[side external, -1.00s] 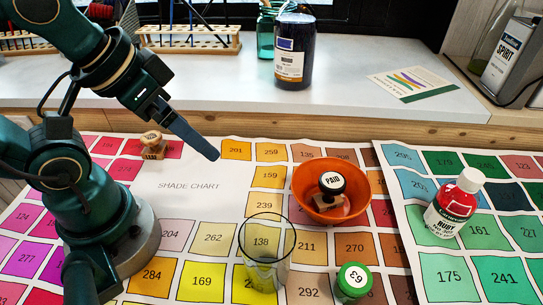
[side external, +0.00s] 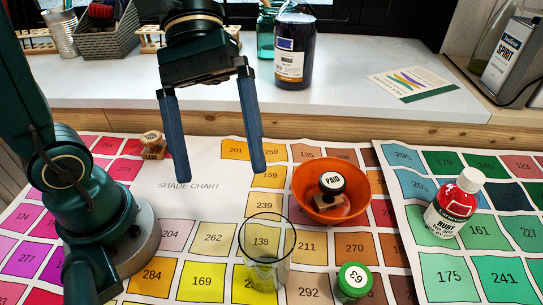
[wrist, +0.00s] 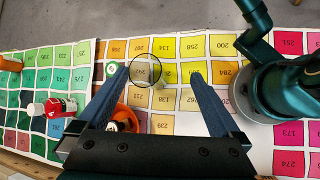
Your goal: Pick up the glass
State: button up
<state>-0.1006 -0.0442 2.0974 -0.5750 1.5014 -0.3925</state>
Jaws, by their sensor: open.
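The clear glass (side external: 266,256) stands upright on the shade chart, in front of the orange bowl. It also shows in the wrist view (wrist: 145,70), between and beyond my fingertips. My gripper (side external: 220,176) is open and empty. It hangs above the chart, behind the glass and higher than it, with its two blue fingers pointing down. The fingers are apart from the glass.
An orange bowl (side external: 331,214) holding a stamp marked PAID (side external: 331,184) is right of the glass. A red bottle (side external: 454,206) is farther right. A wooden stamp (side external: 153,145) is at the back left.

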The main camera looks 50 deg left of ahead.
aim_at(261, 220)
jog(key=w+d+r+n+g+h, duration=0.2)
jog(key=w+d+n+g+h, duration=0.1)
jog(key=w+n+h, duration=0.15)
jog(key=shift+h, duration=0.35)
jog(key=f, duration=0.8)
jog(key=s+f, duration=0.1)
jog(key=f, duration=0.4)
jog(key=shift+s+a, duration=0.1)
jog(key=shift+x, duration=2.55)
jog(key=shift+f, duration=0.1)
jog(key=c, duration=1.4)
